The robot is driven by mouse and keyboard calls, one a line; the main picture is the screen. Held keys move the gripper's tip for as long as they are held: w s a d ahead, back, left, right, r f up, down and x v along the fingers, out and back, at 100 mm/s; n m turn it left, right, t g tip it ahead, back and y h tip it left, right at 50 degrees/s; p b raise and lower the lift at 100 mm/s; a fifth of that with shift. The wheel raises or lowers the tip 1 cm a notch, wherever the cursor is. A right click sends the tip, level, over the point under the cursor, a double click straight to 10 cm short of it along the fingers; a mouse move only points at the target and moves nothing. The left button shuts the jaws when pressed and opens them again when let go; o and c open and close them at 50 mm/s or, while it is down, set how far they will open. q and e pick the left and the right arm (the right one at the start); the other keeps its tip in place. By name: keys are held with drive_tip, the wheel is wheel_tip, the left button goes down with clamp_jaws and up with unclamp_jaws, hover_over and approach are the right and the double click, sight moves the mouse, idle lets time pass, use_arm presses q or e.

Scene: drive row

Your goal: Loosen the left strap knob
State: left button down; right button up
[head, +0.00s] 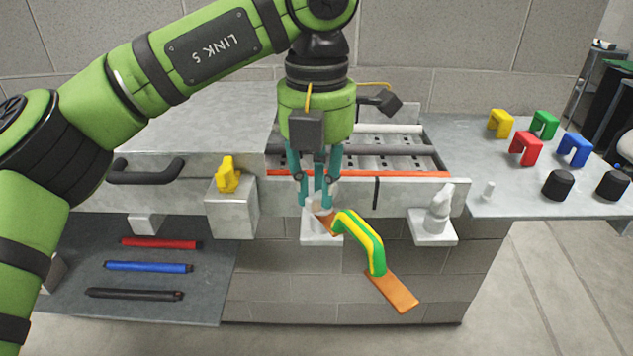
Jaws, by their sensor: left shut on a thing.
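My left gripper (317,196) comes down from above with its teal fingers closed around the left strap knob, which is mostly hidden by the fingers. A pale bracket (318,241) stands beneath it. A green and yellow strap (362,241) arches to the right from this spot. Its upper copper end (324,214) is at the fingertips, and its lower copper end (392,291) hangs free in front of the wall. The right knob (438,212), pale and upright, stands on a similar bracket (434,237). My right gripper is not in view.
A yellow knob (228,175) sits on a grey box left of the gripper. A drawer with a dark handle (146,171) is further left. Red, blue and black bars lie on the lower shelf (70,250). Coloured clips and black caps stand on the right-hand table (465,145).

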use_arm(q)
drive_tip(key=shift+r, duration=0.1)
drive_tip(key=c, duration=1.4)
unclamp_jaws()
wheel_tip(320, 180, up, 12)
